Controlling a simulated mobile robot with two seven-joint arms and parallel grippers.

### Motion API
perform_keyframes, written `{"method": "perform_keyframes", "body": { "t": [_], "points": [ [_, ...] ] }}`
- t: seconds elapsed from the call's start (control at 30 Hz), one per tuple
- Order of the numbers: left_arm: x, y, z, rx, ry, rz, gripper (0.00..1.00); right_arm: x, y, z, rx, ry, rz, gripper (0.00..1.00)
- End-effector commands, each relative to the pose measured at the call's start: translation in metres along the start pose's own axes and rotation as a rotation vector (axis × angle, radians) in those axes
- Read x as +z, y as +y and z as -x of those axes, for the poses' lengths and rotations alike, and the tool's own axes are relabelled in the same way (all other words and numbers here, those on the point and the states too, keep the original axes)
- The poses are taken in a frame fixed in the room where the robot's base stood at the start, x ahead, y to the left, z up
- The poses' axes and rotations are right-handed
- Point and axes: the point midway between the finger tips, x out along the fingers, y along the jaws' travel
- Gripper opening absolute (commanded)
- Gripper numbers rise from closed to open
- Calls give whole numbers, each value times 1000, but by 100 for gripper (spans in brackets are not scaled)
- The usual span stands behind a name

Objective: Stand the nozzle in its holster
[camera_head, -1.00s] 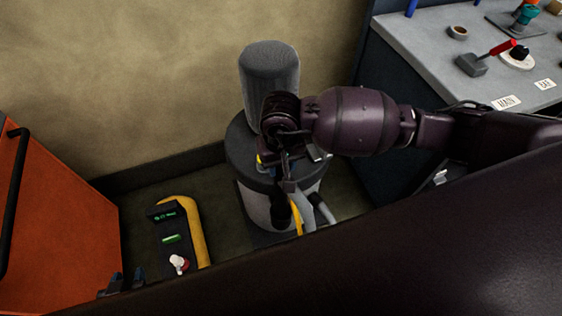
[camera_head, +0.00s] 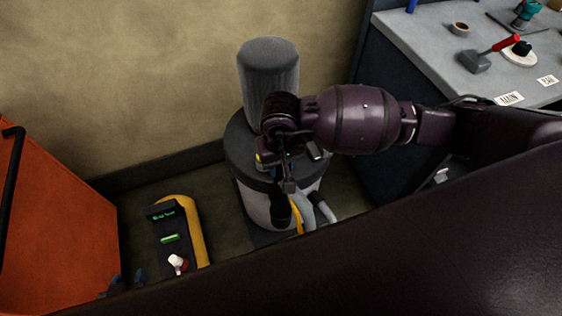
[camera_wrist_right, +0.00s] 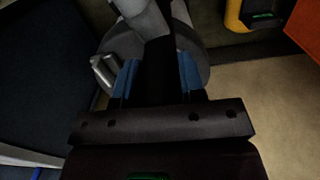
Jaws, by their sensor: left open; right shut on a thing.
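My right gripper (camera_head: 287,180) is shut on the nozzle (camera_head: 280,208), a black piece held in front of the canister machine (camera_head: 258,205). In the right wrist view the nozzle (camera_wrist_right: 157,75) is between the two blue fingers of my right gripper (camera_wrist_right: 157,82), with a pale grey part (camera_wrist_right: 145,18) beyond it. I cannot make out the holster for certain. A light metal loop (camera_wrist_right: 103,72) shows beside the left finger. My left gripper (camera_head: 126,283) is open and apparently empty at the lower left, mostly hidden by my dark arm.
A yellow and black floor unit (camera_head: 198,230) with a green display stands left of the machine. An orange cabinet (camera_head: 55,225) is at far left. A grey workbench (camera_head: 430,40) with tools is at upper right. Some floor is clear between the unit and machine.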

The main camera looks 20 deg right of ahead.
Motion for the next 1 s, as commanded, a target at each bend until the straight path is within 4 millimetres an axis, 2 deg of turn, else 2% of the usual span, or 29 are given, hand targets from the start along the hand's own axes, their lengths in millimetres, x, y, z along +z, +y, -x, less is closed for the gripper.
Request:
{"method": "perform_keyframes", "body": {
  "t": [0.2, 1.0],
  "points": [
    [11, 0, -1, 0, -14, 1, 42, 0, 0, -8, 0, 0, 1, 0],
    [30, 3, -12, 4, -32, -1, 42, 0, 0, -33, 0, -1, 0, 0]
  ]
}}
